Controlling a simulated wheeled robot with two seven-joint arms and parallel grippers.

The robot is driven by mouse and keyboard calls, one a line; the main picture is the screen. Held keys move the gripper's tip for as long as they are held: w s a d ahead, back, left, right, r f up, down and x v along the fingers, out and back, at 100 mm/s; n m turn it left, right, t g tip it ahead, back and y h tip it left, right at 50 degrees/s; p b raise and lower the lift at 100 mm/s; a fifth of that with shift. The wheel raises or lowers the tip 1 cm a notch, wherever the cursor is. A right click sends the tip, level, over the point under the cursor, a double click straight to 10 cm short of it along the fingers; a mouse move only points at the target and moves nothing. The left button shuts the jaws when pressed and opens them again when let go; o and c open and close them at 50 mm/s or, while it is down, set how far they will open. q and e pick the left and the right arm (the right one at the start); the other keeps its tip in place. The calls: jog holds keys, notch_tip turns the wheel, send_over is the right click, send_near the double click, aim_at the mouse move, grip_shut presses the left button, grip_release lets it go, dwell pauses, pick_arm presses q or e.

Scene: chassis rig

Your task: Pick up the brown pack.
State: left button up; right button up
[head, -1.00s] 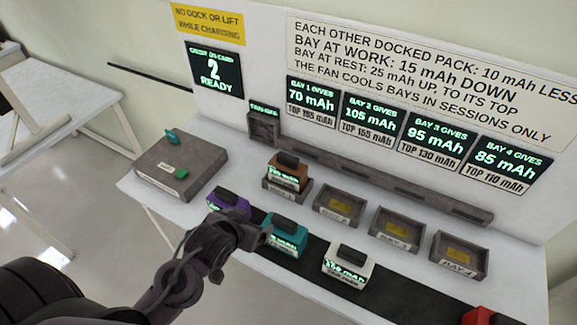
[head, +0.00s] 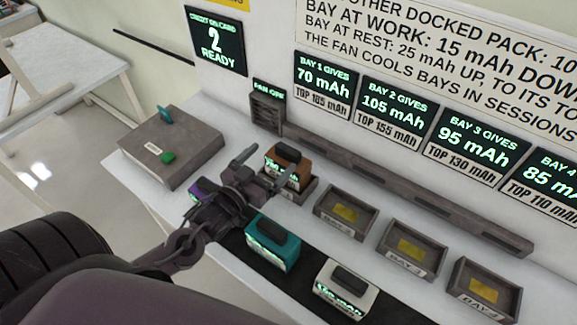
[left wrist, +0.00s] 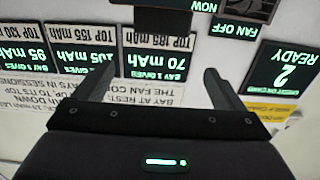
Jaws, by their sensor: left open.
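The brown pack (head: 283,175) with a black handle on top sits upright in the first bay tray, below the bay 1 sign. My left gripper (head: 264,167) is open and empty, just left of the pack, its fingers pointing toward it. One finger overlaps the pack's front in the head view, so I cannot tell whether they touch. In the left wrist view the open fingers (left wrist: 157,82) show with nothing clearly between them. A dark shape is cut off at that view's top edge; I cannot tell whether it is the pack. My right gripper is not in view.
A purple pack (head: 197,190), partly hidden by my arm, a teal pack (head: 272,243) and a white pack (head: 346,290) stand on the black strip. Three empty bay trays lie to the right, including bay 4 (head: 484,291). A grey box (head: 170,147) stands left.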

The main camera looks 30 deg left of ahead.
aim_at(285, 153)
pick_arm(q)
jog(key=w+f, duration=0.2)
jog(key=f, duration=0.1)
jog(key=shift+w+d+f+p, duration=0.15)
jog(key=shift+w+d+p, duration=0.1)
jog(key=shift+p, duration=0.1)
jog(key=shift+w, duration=0.4)
jog(key=w, duration=0.1)
jog(key=w+p, duration=0.1)
jog(key=w, duration=0.1)
jog(key=shift+w+d, duration=0.25)
jog(key=shift+w, duration=0.1)
jog(key=shift+w+d, duration=0.1)
jog(key=shift+w, duration=0.45)
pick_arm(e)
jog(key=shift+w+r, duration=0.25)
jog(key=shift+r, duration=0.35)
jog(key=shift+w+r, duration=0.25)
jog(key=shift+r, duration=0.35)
pick_arm(q)
jog(key=shift+c, duration=0.3)
